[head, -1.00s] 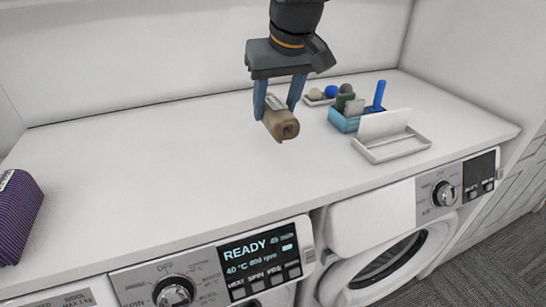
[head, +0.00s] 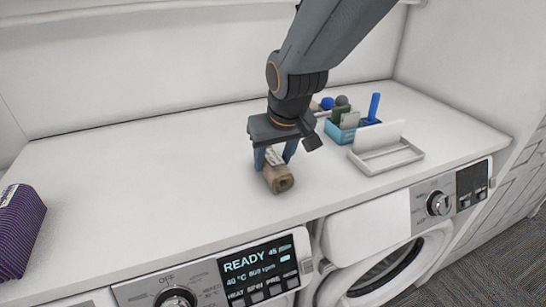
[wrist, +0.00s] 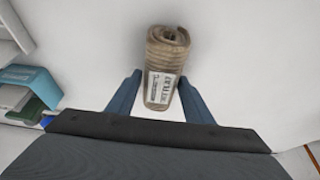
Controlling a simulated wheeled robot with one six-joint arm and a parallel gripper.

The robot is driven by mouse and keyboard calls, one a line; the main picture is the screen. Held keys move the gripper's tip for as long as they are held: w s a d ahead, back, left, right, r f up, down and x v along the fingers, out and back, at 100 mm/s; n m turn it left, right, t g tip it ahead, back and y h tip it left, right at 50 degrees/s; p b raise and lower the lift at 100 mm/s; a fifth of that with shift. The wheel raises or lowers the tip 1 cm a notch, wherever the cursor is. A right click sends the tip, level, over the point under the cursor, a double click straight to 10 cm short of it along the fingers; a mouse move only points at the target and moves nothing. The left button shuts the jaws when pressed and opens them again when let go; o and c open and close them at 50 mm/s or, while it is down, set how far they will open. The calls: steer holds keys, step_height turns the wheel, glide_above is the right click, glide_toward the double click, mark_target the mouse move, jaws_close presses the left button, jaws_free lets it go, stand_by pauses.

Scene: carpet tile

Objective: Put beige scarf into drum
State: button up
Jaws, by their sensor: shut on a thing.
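The beige scarf (head: 279,180) is a rolled bundle with a pale printed label, which shows in the wrist view (wrist: 164,60). My gripper (head: 273,166) is shut on it, over the white worktop; in the wrist view, the fingers (wrist: 160,92) stand on either side of the roll. The gap between scarf and worktop is hard to judge. The right machine's round front (head: 387,270) shows low in the head view, with dark glass or opening inside a white ring. The drum's inside cannot be made out, nor whether a door is open.
A blue caddy (head: 342,132) with several items and a white tray (head: 386,160) stand on the worktop (head: 130,180) to the right of my gripper. A purple striped bundle (head: 18,232) lies far left. The left machine's display (head: 258,265) reads READY. The worktop's middle left is clear.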

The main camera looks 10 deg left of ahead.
steer(key=shift+f, duration=0.15)
steer(key=o, duration=1.2)
